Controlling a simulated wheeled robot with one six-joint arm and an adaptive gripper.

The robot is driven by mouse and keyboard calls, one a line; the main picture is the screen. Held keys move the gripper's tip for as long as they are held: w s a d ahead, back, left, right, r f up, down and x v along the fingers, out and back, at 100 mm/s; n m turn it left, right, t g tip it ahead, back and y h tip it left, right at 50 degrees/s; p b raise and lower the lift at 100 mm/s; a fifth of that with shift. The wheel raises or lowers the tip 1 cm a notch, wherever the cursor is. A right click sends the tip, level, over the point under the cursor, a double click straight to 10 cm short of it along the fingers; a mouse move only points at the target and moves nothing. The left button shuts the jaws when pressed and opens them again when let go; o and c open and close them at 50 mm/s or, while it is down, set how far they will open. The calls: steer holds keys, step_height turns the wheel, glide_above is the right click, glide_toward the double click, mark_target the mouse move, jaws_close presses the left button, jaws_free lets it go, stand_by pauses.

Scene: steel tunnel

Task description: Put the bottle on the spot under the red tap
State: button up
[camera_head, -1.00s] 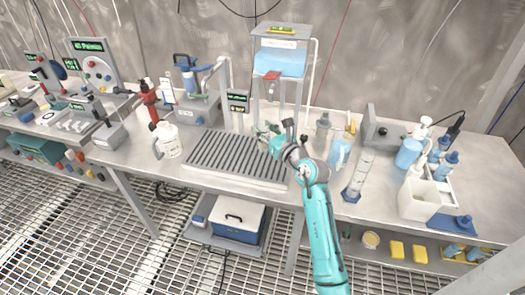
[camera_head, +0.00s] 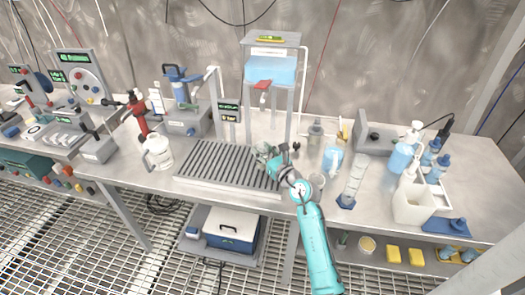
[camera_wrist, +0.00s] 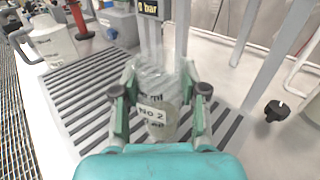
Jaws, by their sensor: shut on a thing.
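The bottle (camera_wrist: 158,118) is clear, with a white label reading "No 2", and stands between my fingers in the wrist view. My gripper (camera_wrist: 160,100) is shut on it, one finger on each side. In the head view my gripper (camera_head: 268,160) is over the right end of the slatted grey rack (camera_head: 215,164), in front of the tank stand. The red tap (camera_head: 263,84) sticks out below a blue tank (camera_head: 270,70) on that stand, above and behind my gripper. I cannot make out a marked spot under the tap. Whether the bottle touches the rack is unclear.
Stand posts (camera_head: 290,118) rise just behind my gripper. A white jug (camera_head: 158,153) is left of the rack. To the right are a grey bottle (camera_head: 315,135), a blue-filled beaker (camera_head: 332,158), a cylinder (camera_head: 352,180) and a white bin (camera_head: 413,200). A black knob (camera_wrist: 276,110) shows at right.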

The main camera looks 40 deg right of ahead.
steer(key=shift+f, duration=0.25)
steer(key=o, duration=1.2)
